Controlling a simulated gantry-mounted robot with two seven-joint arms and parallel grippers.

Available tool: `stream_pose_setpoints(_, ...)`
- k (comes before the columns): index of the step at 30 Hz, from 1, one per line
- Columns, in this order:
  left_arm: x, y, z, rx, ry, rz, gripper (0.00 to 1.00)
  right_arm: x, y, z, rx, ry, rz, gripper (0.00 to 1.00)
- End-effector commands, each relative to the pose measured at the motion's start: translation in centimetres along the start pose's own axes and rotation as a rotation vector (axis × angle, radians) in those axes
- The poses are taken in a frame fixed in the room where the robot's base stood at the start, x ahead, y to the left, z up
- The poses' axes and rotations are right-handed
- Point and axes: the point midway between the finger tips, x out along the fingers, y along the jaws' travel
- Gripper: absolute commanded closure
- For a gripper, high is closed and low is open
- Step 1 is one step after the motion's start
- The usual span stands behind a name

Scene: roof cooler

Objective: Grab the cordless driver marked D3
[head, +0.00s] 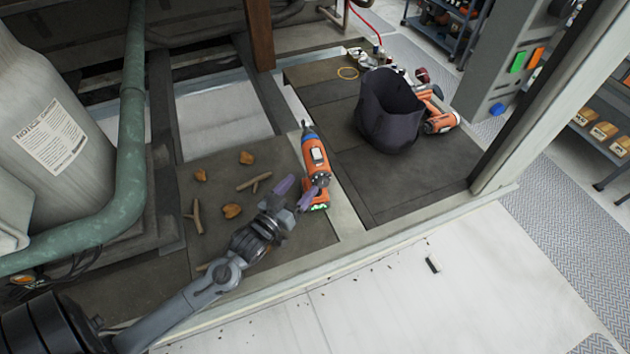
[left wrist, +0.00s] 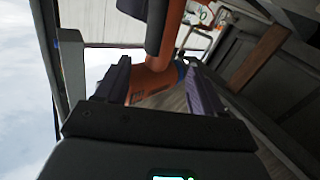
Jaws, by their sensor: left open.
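An orange cordless driver (head: 316,160) with a blue collar and a green-trimmed base lies on the boundary between two dark panels in the head view. No D3 mark can be read on it. My left gripper (head: 300,193) is open at the driver's lower end, its purple-grey fingers around or beside the handle. In the left wrist view the driver's orange body (left wrist: 150,82) shows between the spread fingers of my left gripper (left wrist: 160,88). Whether either finger touches it, I cannot tell. My right gripper is not in view.
A black bucket (head: 388,115) stands to the right, with another orange tool (head: 440,120) beside it. Brown leaves (head: 232,211) and twigs (head: 254,182) lie left of the driver. A green pipe (head: 128,150) and a grey tank (head: 50,110) stand at the left.

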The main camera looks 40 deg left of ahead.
Motion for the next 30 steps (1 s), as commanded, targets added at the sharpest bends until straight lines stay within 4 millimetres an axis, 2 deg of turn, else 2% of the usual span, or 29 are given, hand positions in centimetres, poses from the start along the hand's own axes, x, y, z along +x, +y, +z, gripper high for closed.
stream_pose_setpoints(15, 4.9, 0.2, 0.4, 0.0, 0.0, 0.0, 0.31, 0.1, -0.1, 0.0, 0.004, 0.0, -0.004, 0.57)
stream_pose_setpoints(24, 5.2, 0.2, 0.5, 0.0, -0.001, 0.0, 0.31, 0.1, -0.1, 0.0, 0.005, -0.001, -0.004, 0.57)
stream_pose_setpoints(30, 5.2, 0.2, 0.5, 0.0, 0.0, 0.0, 0.62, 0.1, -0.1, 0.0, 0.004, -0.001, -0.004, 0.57)
